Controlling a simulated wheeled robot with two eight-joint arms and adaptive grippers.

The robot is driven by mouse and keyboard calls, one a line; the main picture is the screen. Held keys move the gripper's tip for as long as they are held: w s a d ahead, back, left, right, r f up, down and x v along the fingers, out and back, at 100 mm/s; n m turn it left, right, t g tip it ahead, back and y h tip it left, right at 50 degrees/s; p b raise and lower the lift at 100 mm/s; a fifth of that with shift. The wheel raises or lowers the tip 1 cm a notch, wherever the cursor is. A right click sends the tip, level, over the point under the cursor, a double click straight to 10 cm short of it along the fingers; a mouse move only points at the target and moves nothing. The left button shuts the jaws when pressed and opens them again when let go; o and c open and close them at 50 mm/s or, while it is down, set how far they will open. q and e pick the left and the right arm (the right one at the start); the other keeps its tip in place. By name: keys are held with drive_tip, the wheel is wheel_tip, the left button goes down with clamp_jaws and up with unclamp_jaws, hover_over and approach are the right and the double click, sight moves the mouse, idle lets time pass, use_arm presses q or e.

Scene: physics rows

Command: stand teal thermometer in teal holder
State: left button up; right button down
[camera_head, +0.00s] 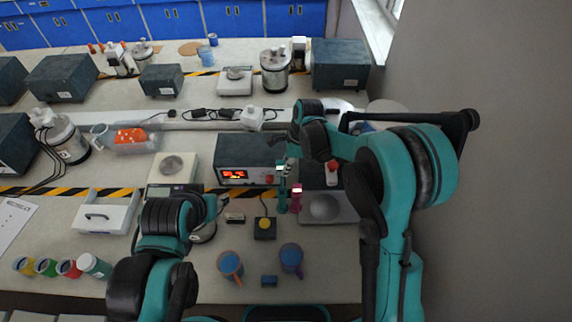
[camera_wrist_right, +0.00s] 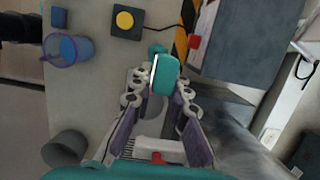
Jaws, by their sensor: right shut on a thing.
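The teal thermometer (camera_wrist_right: 165,75) is between the fingertips of my right gripper (camera_wrist_right: 160,92), which is shut on it. In the head view, my right gripper (camera_head: 284,160) is above the front table, with the thermometer's pale display (camera_head: 283,169) below it. A teal piece, seemingly the teal holder (camera_head: 282,205), stands directly beneath; a teal part also shows just beyond the thermometer in the wrist view (camera_wrist_right: 155,49). I cannot tell whether the thermometer is inside the holder or just above it. My left gripper (camera_head: 207,215) is by the scale; its fingers are unclear.
A box with a red display (camera_head: 245,174) is behind. A yellow button box (camera_head: 265,227), two cups (camera_head: 230,264) (camera_head: 291,257) and a small blue block (camera_head: 269,281) are in front.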

drive_tip(key=shift+d+f+b+x, duration=0.1)
drive_tip(key=shift+d+b+x, duration=0.25)
drive_tip(key=shift+b+x, duration=1)
drive_tip(key=shift+d+f+b+x, duration=0.1)
drive_tip(key=shift+d+b+x, duration=0.2)
drive_tip(key=shift+b+x, duration=1.05)
drive_tip(key=shift+d+f+b+x, duration=0.1)
drive_tip(key=shift+d+b+x, duration=0.25)
drive_tip(key=shift+b+x, duration=1)
drive_tip(key=shift+a+f+p, duration=0.1)
drive_tip(key=shift+f+p, duration=0.1)
drive_tip(key=shift+p, duration=0.15)
drive_tip(key=c, duration=1.4)
unclamp_jaws()
drive_tip(key=shift+r, duration=0.15)
drive_tip(key=v, duration=1.1)
drive_tip(key=shift+r, duration=0.35)
drive_tip(key=shift+d, duration=0.2)
